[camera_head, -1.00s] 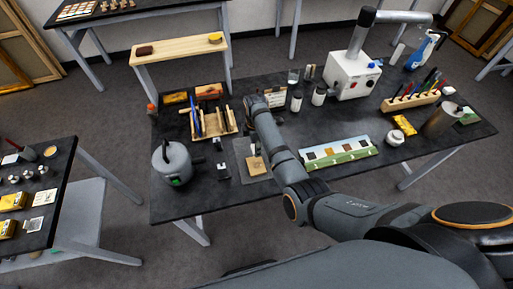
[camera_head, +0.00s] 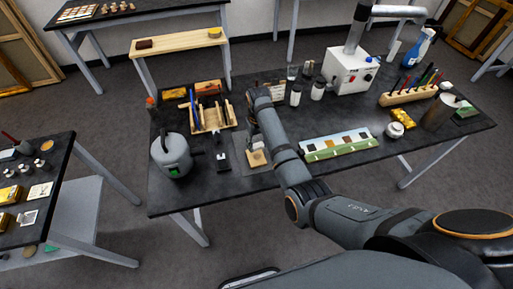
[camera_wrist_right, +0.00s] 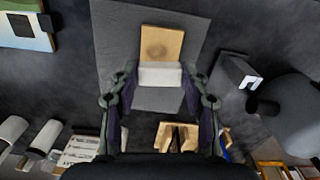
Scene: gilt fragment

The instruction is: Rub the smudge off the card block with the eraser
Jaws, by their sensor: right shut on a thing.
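My right gripper (camera_wrist_right: 160,82) is shut on the white eraser (camera_wrist_right: 160,74). My left gripper is not in view.
A wooden rack (camera_head: 212,128) and a grey canister (camera_head: 171,155) stand left of the mat. Bottles (camera_head: 296,95) and a white box machine (camera_head: 351,72) stand behind.

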